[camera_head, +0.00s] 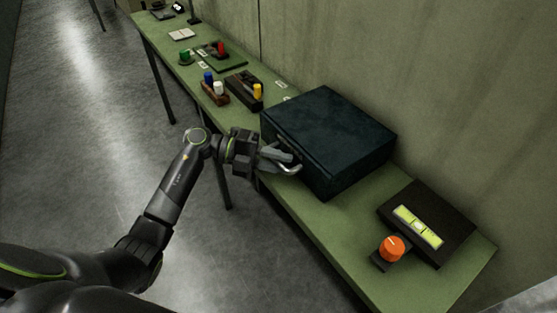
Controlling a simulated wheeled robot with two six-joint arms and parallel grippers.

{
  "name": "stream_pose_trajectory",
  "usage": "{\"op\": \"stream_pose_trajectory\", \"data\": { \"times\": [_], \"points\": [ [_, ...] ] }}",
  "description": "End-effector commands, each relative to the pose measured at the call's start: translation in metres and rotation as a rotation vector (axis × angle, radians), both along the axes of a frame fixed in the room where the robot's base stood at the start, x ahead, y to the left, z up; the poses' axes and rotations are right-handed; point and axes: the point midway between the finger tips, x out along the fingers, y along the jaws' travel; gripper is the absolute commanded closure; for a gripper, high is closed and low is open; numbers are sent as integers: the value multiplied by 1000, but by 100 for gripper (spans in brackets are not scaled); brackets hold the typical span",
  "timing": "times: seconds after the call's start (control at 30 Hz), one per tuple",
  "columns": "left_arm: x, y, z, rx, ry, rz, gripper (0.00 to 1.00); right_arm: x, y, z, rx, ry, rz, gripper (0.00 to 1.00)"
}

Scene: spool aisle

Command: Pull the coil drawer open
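The coil drawer unit is a dark blue-black box (335,128) on the green bench, with its front facing left toward the aisle. A pale metal handle (290,169) sticks out from its front. My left gripper (284,161) is at the handle, with its fingers pointing right toward the drawer front. The fingers overlap the handle in the picture; I cannot tell whether they are closed on it. I see no clear gap between the box and its drawer front, so the drawer looks shut. My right gripper is not in view.
The green bench (335,240) runs along a grey-green wall. A dark panel with a yellow-green level (418,226) and an orange knob (392,248) sit at the near right. Small racks with coloured pegs (215,92) stand farther back. The floor at left is clear.

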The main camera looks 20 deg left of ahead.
Motion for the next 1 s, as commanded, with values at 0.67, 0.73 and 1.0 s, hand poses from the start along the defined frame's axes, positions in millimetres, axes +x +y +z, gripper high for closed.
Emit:
{"op": "stream_pose_trajectory", "data": {
  "times": [0.67,0.73,1.0],
  "points": [
    [-5,4,0,1,2,0,100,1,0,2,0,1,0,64],
    [-11,9,0,1,2,-1,100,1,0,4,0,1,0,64],
    [-51,40,0,5,6,0,100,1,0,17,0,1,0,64]
  ]
}}
